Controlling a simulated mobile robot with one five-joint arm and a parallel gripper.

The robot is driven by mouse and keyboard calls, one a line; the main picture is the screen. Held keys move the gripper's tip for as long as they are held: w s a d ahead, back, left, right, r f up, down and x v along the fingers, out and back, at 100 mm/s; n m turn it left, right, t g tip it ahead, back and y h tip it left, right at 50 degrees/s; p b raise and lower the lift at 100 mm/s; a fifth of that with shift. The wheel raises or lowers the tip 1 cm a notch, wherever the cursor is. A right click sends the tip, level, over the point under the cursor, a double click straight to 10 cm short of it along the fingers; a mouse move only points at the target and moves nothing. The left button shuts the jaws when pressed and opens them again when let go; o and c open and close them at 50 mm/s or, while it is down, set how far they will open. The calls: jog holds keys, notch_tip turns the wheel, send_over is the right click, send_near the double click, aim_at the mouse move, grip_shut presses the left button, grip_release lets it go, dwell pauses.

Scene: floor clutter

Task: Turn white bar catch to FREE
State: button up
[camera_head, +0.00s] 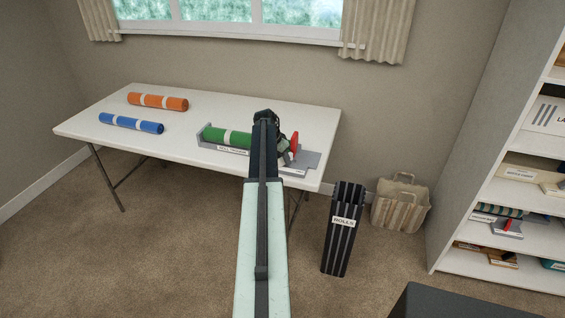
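A grey trough (201,137) labelled as a roll trough holds a green roll (227,137) with a white band, on the right half of the white table. My arm reaches over the table and covers the trough's right part. My gripper (284,154) is small and dark there, close to a red upright part (294,143) and a grey plate (308,158) with a small white label. I cannot tell whether it touches them or whether its fingers are open. I cannot make out a white bar catch or any FREE marking; my arm and gripper hide part of this area.
An orange roll (172,103) and a blue roll (146,126) lie on the left of the white table (95,128). A black striped bin (341,240) marked for rolls and a woven basket (398,212) stand on the carpet. A shelf unit (497,195) is at right.

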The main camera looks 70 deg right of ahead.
grip_shut()
jog(key=shift+s+n, duration=0.1)
jog(key=shift+n, duration=0.2)
jog(key=shift+s+a+n+t, duration=0.25)
jog(key=shift+n+t, duration=0.25)
jog(key=shift+n, duration=0.3)
jog(key=s+n+t, duration=0.1)
jog(key=n, duration=0.1)
jog(key=shift+n, duration=0.3)
jog(key=n, duration=0.1)
jog(key=s+n+t, duration=0.1)
jog(key=n, duration=0.1)
jog(key=shift+s+d, duration=0.1)
jog(key=shift+d, duration=0.05)
jog(key=shift+s+d+n+t, duration=0.1)
jog(key=shift+s+n+t, duration=0.2)
jog(key=shift+n, duration=0.55)
jog(key=shift+s+d+n+t, duration=0.15)
jog(key=shift+n+t, duration=0.15)
jog(key=shift+n, duration=0.55)
jog(key=shift+y, duration=0.3)
